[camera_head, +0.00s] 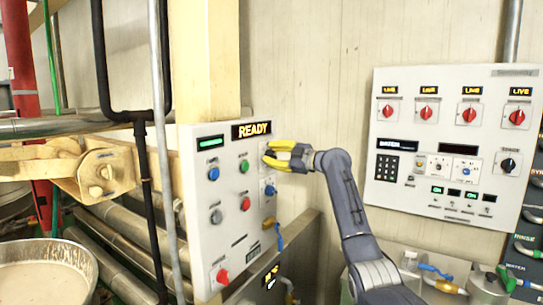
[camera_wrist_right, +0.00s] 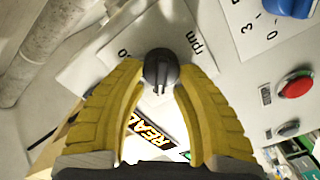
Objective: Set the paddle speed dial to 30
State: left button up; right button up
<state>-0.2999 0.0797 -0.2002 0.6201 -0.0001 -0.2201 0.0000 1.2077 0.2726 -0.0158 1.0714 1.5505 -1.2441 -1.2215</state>
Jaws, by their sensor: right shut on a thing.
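The dial is a dark round knob (camera_wrist_right: 160,70) in the right wrist view, on a pale plate marked "rpm" and partly legible digits. My right gripper (camera_wrist_right: 158,82) has its yellow fingers closed in on both sides of this knob and is shut on it. In the head view my right gripper (camera_head: 267,154) is at the upper right of the control panel (camera_head: 238,218), below the lit READY display (camera_head: 252,130). There its fingers largely hide the dial. The dial's exact setting cannot be read. My left gripper is not in view.
The panel also carries a blue knob (camera_head: 270,190) just below my gripper, a red button (camera_head: 245,204), and a red knob (camera_head: 222,276). A second panel (camera_head: 450,140) hangs on the right wall. A kettle (camera_head: 75,250) stands lower left; pipes (camera_head: 160,150) run beside the panel.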

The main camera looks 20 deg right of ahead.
jog(key=m, duration=0.4)
jog(key=shift+w+d+r, duration=0.1)
jog(key=shift+d+r, duration=0.05)
jog(key=shift+r, duration=0.05)
jog(key=m, duration=0.5)
jog(key=shift+w+d+m, duration=0.2)
jog(key=shift+m, duration=0.2)
jog(key=m, duration=0.5)
jog(key=shift+w+d, duration=0.15)
jog(key=shift+d, duration=0.1)
jog(key=shift+w+d+m, duration=0.1)
jog(key=shift+w+m, duration=0.05)
jog(key=shift+m, duration=2.25)
jog(key=o, duration=1)
jog(key=shift+f, duration=0.1)
jog(key=shift+o, duration=0.5)
jog(key=shift+d+f, duration=0.1)
